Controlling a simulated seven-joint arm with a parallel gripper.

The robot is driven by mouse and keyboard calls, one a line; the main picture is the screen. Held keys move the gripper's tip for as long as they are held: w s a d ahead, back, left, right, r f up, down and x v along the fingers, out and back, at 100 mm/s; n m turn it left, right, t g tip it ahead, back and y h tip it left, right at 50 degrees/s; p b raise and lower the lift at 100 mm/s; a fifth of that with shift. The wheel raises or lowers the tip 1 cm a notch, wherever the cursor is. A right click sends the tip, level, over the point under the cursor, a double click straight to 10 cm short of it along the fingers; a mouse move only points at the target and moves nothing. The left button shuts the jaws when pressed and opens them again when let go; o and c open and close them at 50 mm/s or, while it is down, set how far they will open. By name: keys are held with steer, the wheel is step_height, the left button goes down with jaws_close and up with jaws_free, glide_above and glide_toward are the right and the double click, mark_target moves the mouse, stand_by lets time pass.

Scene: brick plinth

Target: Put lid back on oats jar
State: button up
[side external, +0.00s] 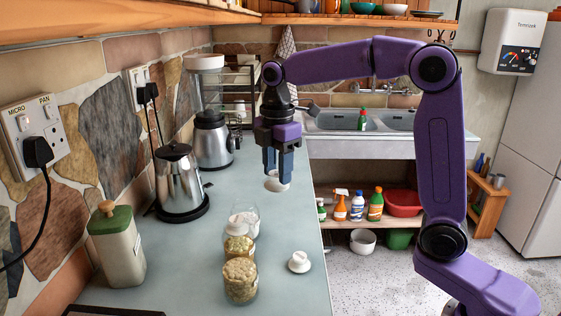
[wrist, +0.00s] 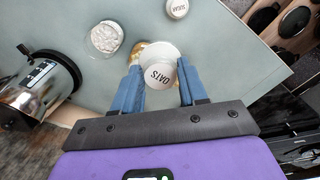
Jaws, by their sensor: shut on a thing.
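My gripper (side external: 278,168) points down above the counter, shut on a white lid (side external: 277,183). In the wrist view, the lid (wrist: 161,75) reads OATS and sits between the two blue fingers (wrist: 160,88). An uncovered glass jar of tan flakes (side external: 240,281), which looks like the oats jar, stands nearest the side camera. The held lid is beyond it and higher, apart from it. In the wrist view, the lid hides most of a tan-yellow thing behind it; I cannot tell which jar that is.
A jar with yellowish contents (side external: 238,249) and a white-filled jar (wrist: 105,38) stand close behind the oats jar. A lid marked SUGAR (wrist: 177,8) lies on the counter. A green-lidded canister (side external: 117,245), a kettle (side external: 180,180) and a blender (side external: 212,140) line the wall side.

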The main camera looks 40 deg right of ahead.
steer(key=s+a+f+n, duration=0.1)
steer(key=a+f, duration=0.1)
steer(key=a, duration=0.4)
steer(key=s+a+f, duration=0.1)
steer(key=a+f, duration=0.2)
steer(key=a, duration=0.4)
steer(key=shift+w+d+f, duration=0.1)
steer(key=shift+f, duration=1.35)
steer(key=shift+w+f, duration=0.1)
steer(key=shift+f, duration=1.35)
steer(key=shift+f, duration=0.15)
steer(key=o, duration=1.6)
steer(key=shift+r, duration=3.5)
